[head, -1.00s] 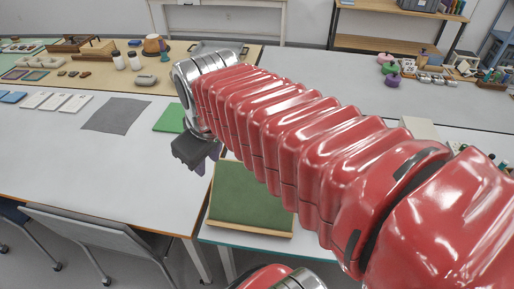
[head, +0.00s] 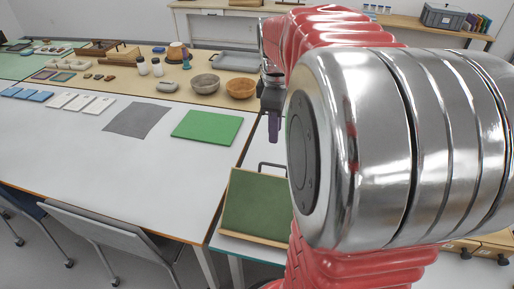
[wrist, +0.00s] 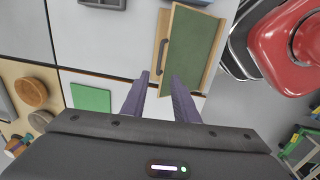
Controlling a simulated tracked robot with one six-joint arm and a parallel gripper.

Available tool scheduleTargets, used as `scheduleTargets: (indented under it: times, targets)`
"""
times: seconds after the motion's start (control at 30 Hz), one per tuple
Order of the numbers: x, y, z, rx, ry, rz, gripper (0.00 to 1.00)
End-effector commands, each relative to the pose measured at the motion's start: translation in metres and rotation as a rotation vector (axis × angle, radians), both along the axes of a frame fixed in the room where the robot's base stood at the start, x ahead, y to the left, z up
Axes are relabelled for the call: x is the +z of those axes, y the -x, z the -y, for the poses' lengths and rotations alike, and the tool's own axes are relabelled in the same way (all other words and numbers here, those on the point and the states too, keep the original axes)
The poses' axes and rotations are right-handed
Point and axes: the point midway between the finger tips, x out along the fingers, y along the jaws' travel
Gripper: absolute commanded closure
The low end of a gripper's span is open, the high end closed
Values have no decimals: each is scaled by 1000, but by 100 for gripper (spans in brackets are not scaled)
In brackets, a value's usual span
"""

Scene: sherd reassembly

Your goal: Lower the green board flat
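The green board (head: 255,203) is a dark green panel with a wooden ledge along its near edge and a dark bar handle (head: 272,167) at its far edge. It stands on the nearer table and appears to slope, its far edge higher. My arm hides its right part in the head view. In the wrist view the board (wrist: 190,48) lies just ahead of my gripper, its handle (wrist: 163,56) to the left. My gripper (wrist: 160,77) has two purple fingers, spread apart with nothing between them. In the head view my gripper (head: 274,127) hangs beyond the board, apart from it.
A bright green mat (head: 207,127) and a grey mat (head: 138,118) lie on the white table to the left. Two bowls (head: 205,83) (head: 241,88) and jars stand behind. A chair (head: 105,240) is at the front left.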

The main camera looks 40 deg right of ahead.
Motion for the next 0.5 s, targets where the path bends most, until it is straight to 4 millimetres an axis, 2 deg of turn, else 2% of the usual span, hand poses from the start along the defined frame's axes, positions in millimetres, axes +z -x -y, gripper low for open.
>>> scheduleTargets:
  times: [0.27, 0.5]
  targets:
    - [-4, 0, 0, -2, -1, 0, 73]
    - [-29, -1, 2, -3, -2, -2, 73]
